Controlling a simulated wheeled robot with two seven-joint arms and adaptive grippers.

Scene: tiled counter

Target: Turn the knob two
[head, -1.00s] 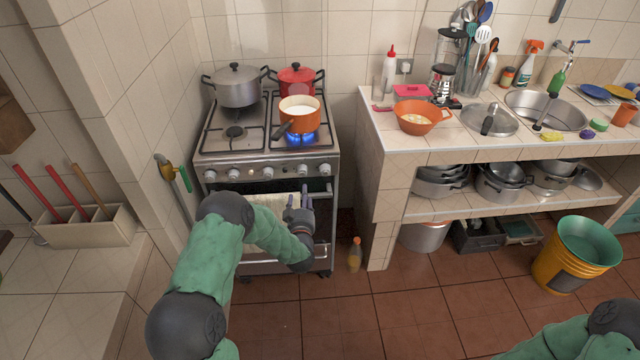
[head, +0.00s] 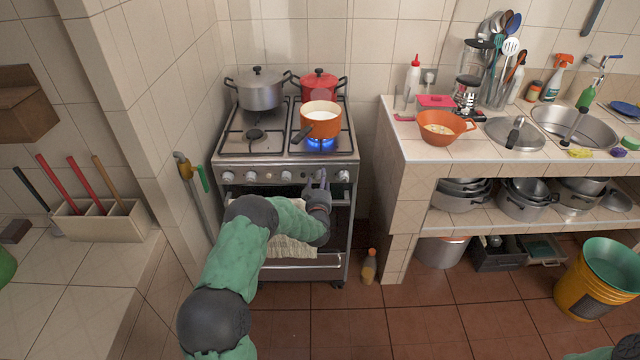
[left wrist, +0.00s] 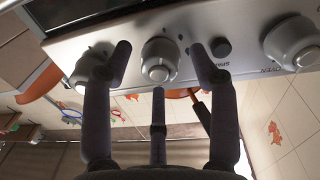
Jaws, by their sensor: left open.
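The stove's front panel (head: 270,172) carries a row of round silver knobs, including one at the left end (head: 228,177) and one at the right end (head: 343,176). My left gripper (head: 318,180) is raised to the right part of this row and hides part of it. In the left wrist view, a silver knob (left wrist: 158,62) sits between the spread fingers of my open left gripper (left wrist: 160,47). Contact cannot be told. Other knobs show left (left wrist: 92,62) and right (left wrist: 292,42) of it. Which knob is number two is not readable. My right gripper is out of view.
An orange pot (head: 320,122) stands over a lit blue flame on the front right burner. A grey pot (head: 260,90) and a red pot (head: 318,84) stand behind. A towel (head: 290,248) hangs below the panel. A bottle (head: 369,266) stands on the floor beside the stove.

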